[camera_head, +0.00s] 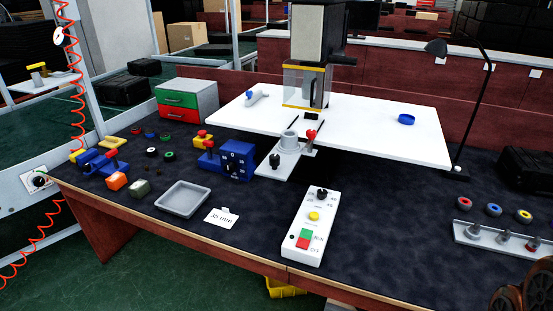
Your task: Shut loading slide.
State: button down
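The loading slide (268,171) is a light grey plate that sticks out past the front edge of the white machine table (385,128). A grey round cup (289,140), a red-topped knob (310,137) and a black knob (274,161) stand on it. Two thin dark lines run from the slide back across the white table toward the machine head (317,40). A clear guard (305,86) with a yellow strip hangs below the head. My gripper is not in view.
In front stands a white control box (311,228) with buttons. A grey tray (183,199), a "35 mm" card (221,217) and blue fixtures (238,158) lie to the left. A lamp (474,110) and a rack of parts (500,238) are at right. Dark mat is clear between.

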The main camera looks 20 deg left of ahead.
aim_at(290, 152)
jog(key=u, duration=0.8)
jog(key=i, duration=0.35)
jog(key=u, duration=1.6)
